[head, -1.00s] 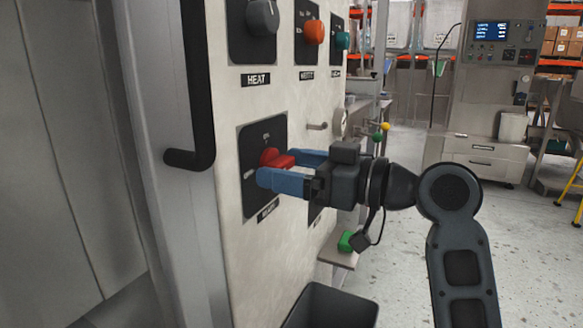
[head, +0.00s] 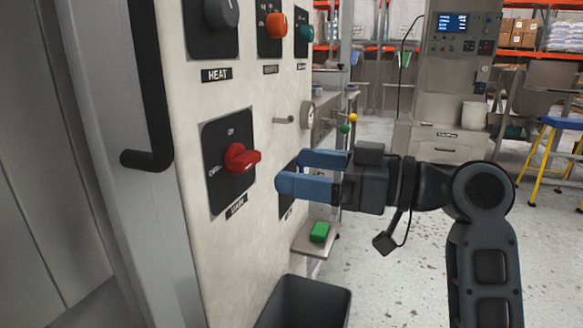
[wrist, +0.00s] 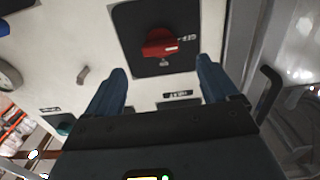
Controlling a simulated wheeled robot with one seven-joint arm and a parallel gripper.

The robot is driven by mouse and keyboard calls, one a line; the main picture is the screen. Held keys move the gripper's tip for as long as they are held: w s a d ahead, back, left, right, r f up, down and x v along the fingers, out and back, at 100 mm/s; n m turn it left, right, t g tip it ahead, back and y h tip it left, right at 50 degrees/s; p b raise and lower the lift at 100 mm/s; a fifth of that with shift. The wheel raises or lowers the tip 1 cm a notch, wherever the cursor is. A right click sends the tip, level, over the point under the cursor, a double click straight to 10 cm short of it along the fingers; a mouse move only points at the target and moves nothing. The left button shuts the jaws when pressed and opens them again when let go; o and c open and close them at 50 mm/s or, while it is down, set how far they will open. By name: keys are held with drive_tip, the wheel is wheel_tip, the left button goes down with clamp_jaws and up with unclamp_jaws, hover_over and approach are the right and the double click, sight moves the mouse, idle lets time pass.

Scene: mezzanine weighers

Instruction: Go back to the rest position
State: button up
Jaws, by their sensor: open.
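My gripper (head: 290,172) is open and empty, its two blue fingers pointing left at the panel. The red rotary knob (head: 241,160) on a black plate (head: 218,187) is just left of the fingertips, clear of them. In the wrist view the knob (wrist: 160,42) shows beyond and between the open fingers (wrist: 161,72), with nothing held. The knob's handle points out to the right in the head view. The small label under its plate is too blurred to read surely.
Grey, orange and teal knobs sit above on the pale panel (head: 190,110). A black door handle (head: 150,157) stands out at left. A green block (head: 319,232) lies on a small shelf above a dark bin (head: 308,300). Open floor lies to the right.

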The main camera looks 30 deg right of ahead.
drive_tip(key=shift+f, duration=0.1)
drive_tip(key=s+a+f+m+t+h, duration=0.1)
drive_tip(key=s+f+m+h, duration=0.25)
drive_tip(key=f, duration=0.45)
drive_tip(key=s+f+m+h, duration=0.25)
drive_tip(key=f+m, duration=0.25)
drive_tip(key=f, duration=0.4)
drive_tip(key=s+a+f+m+g+h, duration=0.1)
drive_tip(key=s+f+h, duration=0.2)
drive_tip(key=s+f, duration=0.3)
drive_tip(key=s+f+m+h, duration=0.1)
drive_tip(key=s+f+h, duration=0.15)
drive_tip(key=s, duration=0.55)
drive_tip(key=s+a+r+n, duration=0.2)
drive_tip(key=s+n, duration=0.1)
drive_tip(key=s, duration=1.1)
wheel_tip(320, 180, up, 18)
drive_tip(key=p, duration=1.7)
drive_tip(key=shift+s+a+f+y+p, duration=0.2)
drive_tip(key=shift+s+y+p, duration=0.1)
drive_tip(key=shift+y+p, duration=0.15)
